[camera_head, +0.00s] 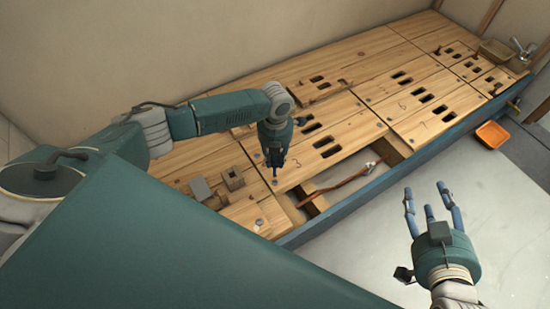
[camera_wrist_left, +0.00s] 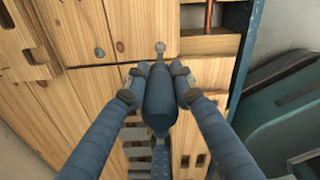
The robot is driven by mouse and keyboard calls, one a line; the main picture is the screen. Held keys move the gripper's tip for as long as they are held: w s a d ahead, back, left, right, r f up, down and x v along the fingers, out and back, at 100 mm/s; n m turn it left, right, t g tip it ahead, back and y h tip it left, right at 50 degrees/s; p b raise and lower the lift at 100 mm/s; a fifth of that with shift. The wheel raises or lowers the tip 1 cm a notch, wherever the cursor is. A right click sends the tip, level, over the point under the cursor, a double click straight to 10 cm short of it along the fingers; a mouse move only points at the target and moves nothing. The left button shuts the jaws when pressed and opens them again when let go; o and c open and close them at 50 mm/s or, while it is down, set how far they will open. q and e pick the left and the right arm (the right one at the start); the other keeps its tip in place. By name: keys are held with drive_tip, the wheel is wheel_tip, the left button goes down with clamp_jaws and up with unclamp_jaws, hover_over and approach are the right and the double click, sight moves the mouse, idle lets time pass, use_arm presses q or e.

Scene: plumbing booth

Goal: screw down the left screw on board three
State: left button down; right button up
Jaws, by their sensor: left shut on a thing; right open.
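My left gripper (camera_head: 275,160) points down at the near wooden boards. Its fingers are closed together over a small grey screw (camera_head: 275,181), which also shows just beyond the fingertips in the left wrist view (camera_wrist_left: 160,47). The screw stands at a plank near the open gap; how deep it sits cannot be told. Other flat screw heads show to its left in the left wrist view, one round grey head (camera_wrist_left: 99,53) among them. The numbers on the boards (camera_head: 350,140) are too small to read surely. My right gripper (camera_head: 430,209) is open and empty over the pale floor.
An open gap with a copper pipe (camera_head: 335,190) lies right of the left gripper. A grey plate (camera_head: 200,189) and a small wooden block (camera_head: 233,178) sit on the boards at left. An orange tray (camera_head: 491,134) is on the floor.

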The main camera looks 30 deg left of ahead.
use_arm(q)
drive_tip(key=shift+r, duration=0.4)
drive_tip(key=shift+r+p, duration=0.7)
drive_tip(key=shift+p, duration=0.25)
use_arm(e)
drive_tip(key=s+d+f+g+h, duration=0.1)
drive_tip(key=s+d+f+g, duration=0.2)
drive_tip(key=s+f+g, duration=0.2)
drive_tip(key=shift+s+d+f+h, duration=0.15)
drive_tip(key=shift+s+f+h, duration=0.15)
drive_tip(key=shift+s+f, duration=1.45)
